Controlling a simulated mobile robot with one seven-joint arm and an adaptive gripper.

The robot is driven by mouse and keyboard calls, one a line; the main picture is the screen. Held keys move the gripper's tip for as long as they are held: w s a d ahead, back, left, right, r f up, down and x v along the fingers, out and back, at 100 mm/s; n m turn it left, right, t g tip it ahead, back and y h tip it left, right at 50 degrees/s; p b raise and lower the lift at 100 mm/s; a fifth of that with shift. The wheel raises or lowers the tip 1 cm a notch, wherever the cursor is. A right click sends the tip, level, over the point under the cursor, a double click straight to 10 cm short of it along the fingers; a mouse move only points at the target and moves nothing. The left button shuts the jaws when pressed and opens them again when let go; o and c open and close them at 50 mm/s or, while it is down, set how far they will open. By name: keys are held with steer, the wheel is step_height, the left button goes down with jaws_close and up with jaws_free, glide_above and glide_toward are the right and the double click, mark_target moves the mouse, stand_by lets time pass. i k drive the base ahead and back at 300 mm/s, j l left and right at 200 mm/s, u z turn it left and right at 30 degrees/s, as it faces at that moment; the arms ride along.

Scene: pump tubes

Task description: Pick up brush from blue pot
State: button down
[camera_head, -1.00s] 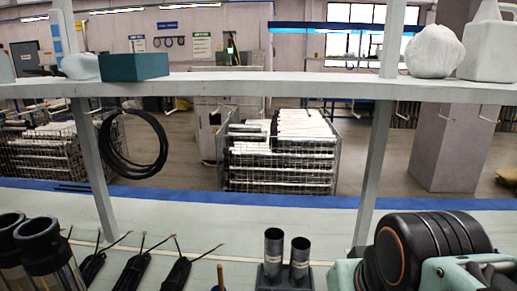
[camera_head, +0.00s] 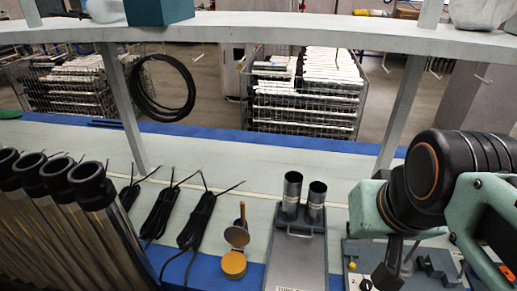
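A small brush-like stick (camera_head: 242,212) with an orange-brown handle stands upright on the bench, left of centre. Its lower end meets a small round grey-blue pot (camera_head: 237,237). Its bristles cannot be made out. A yellow-orange round piece (camera_head: 233,264) sits right in front of the pot, and I cannot tell whether it is joined to it. My folded arm, black and pale green, fills the right side of the view. My gripper's fingers cannot be made out, and nothing of mine is near the brush.
Several long metal tubes with black collars (camera_head: 60,182) stand at left, beside black cable bundles (camera_head: 160,212). Right of the pot is a grey holder (camera_head: 297,255) with two dark upright tubes (camera_head: 293,190). A shelf (camera_head: 260,32) on posts spans above the bench.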

mark_target(242, 205)
steer(key=u, duration=0.75)
steer(key=k+l+u, duration=0.1)
steer(key=k+l, duration=0.15)
